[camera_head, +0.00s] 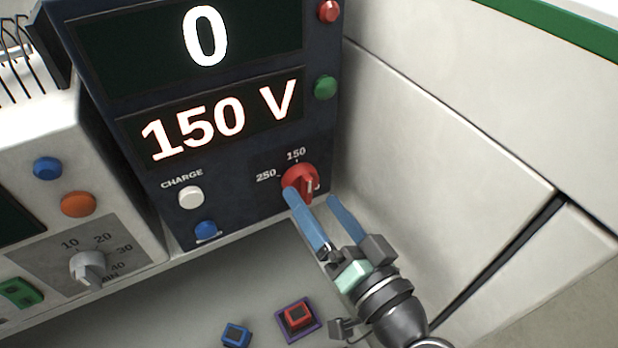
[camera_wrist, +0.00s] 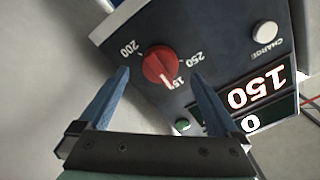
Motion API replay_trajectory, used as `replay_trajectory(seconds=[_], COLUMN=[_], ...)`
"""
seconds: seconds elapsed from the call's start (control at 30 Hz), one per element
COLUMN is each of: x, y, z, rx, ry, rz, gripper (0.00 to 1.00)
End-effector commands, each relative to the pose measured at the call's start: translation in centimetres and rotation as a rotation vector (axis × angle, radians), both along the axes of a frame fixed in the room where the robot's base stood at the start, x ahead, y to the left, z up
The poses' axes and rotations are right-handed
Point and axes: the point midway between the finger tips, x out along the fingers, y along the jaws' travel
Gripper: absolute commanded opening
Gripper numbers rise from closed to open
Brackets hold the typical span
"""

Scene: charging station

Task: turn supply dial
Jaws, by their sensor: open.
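The red supply dial (camera_head: 299,177) is on the lower right of the dark supply panel. In the wrist view the dial (camera_wrist: 160,64) shows a light pointer line toward the 150 mark, with 200 and 250 also printed around it. The display (camera_head: 220,121) reads 150 V. My gripper (camera_head: 309,195) is open in front of the dial. In the wrist view my gripper's blue fingers (camera_wrist: 161,74) point at the dial from either side, with nothing held. I cannot tell whether the left fingertip touches the dial.
A white CHARGE button (camera_head: 190,196) and a blue button (camera_head: 206,230) sit left of the dial. A pale wall (camera_head: 440,130) stands close on the right. A timer unit (camera_head: 85,220) stands left. Small blue (camera_head: 236,334) and red (camera_head: 298,315) blocks lie below.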

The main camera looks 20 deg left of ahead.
Motion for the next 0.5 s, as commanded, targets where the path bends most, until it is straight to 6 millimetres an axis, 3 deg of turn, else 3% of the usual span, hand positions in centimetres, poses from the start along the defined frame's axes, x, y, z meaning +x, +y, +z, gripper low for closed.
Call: replay_trajectory(seconds=[0.2,0.5], x=[1.9,2.4], y=[2.0,2.4], z=[0.2,0.0], rx=[0.000,-0.001], ry=[0.000,0.000], rz=[0.001,-0.001], gripper=[0.98,0.98])
